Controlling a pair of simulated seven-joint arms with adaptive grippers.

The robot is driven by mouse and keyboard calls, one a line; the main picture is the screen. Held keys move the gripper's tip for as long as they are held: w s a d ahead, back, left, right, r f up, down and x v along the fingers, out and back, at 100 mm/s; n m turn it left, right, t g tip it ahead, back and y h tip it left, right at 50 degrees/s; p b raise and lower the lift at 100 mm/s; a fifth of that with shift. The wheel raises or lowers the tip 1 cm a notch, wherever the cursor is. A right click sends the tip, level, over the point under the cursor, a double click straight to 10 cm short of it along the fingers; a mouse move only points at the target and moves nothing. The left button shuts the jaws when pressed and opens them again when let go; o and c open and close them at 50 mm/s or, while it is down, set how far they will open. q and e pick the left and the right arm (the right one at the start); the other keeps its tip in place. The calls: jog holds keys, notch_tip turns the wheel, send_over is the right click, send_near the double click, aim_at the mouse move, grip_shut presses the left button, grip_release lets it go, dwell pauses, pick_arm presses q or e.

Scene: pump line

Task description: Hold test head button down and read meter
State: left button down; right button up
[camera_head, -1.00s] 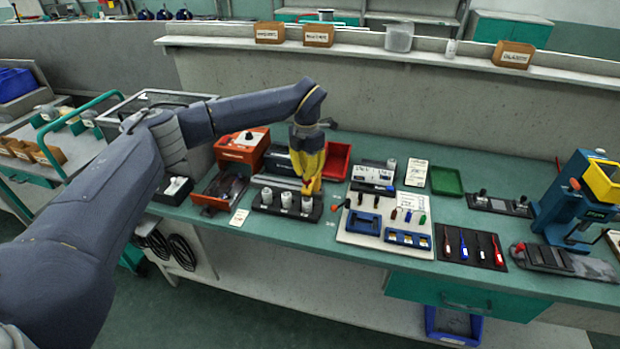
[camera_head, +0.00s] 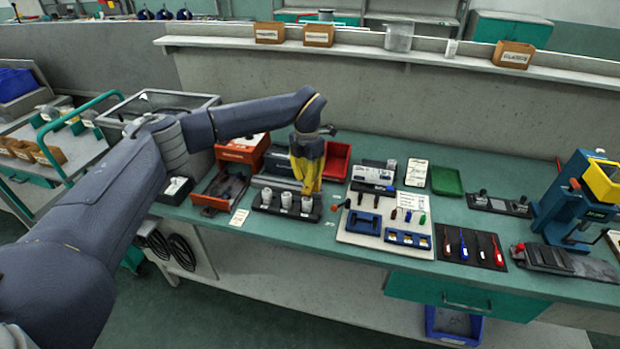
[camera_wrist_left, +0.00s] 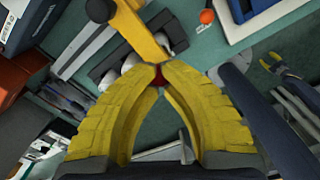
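My left gripper (camera_head: 306,190) points down at the bench, above the right part of a black block (camera_head: 270,205) with white cylinders. In the left wrist view its yellow fingers (camera_wrist_left: 160,70) come together at the tips, nearly touching. A small dark red piece (camera_wrist_left: 160,80), perhaps the test head button, shows at the tips; I cannot tell if it is pressed. A yellow bar (camera_wrist_left: 140,30) reaches to the same spot. A box with a pale face (camera_head: 372,174), possibly the meter, stands right of the gripper; its reading is too small to read. My right gripper is not in view.
A red tray (camera_head: 338,158) lies behind the gripper and an orange box (camera_head: 240,150) stands left. A white board (camera_head: 355,238) with small tools is close on the right. A dark mat (camera_head: 470,248) with screwdrivers lies further right.

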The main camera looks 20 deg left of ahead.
pick_arm(q)
jog(key=shift+f, duration=0.6)
dwell(1.0)
jog(key=shift+r, duration=3.55)
